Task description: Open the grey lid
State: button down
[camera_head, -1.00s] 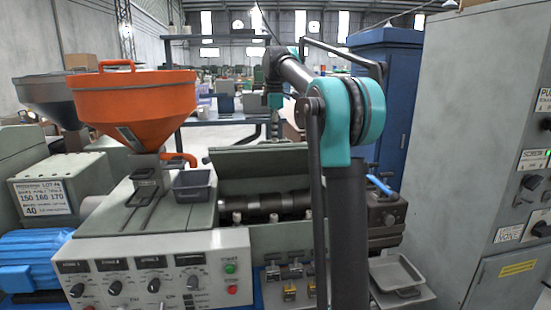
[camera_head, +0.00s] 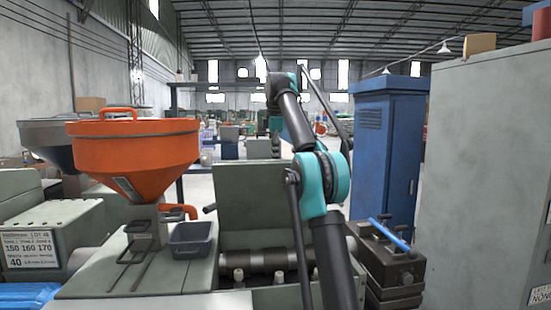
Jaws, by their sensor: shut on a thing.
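The grey lid (camera_head: 248,205) stands raised, close to upright, behind the machine's barrel (camera_head: 262,260). Its broad flat face is towards me and the barrel trough in front of it is uncovered. My arm rises in front of the lid's right side and bends over it. My gripper (camera_head: 276,146) hangs down at the lid's top edge, small and far off. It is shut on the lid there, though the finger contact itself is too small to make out.
An orange hopper (camera_head: 130,150) and a small grey tray (camera_head: 192,240) stand left of the lid. A dark block with a blue-handled tool (camera_head: 390,233) is at the right. A blue cabinet (camera_head: 385,150) and a tall grey cabinet (camera_head: 485,170) stand further right.

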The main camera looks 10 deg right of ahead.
jog(key=shift+w+f, duration=0.55)
jog(key=shift+w, duration=0.2)
jog(key=c, duration=2)
grip_release()
jog(key=shift+o, duration=1.1)
jog(key=shift+w+f, duration=0.5)
jog(key=shift+w, duration=0.15)
jog(key=shift+o, duration=1)
jog(key=shift+s+r, duration=0.1)
jog(key=shift+r, duration=0.05)
jog(key=shift+s+r, duration=0.1)
jog(key=shift+s, duration=0.1)
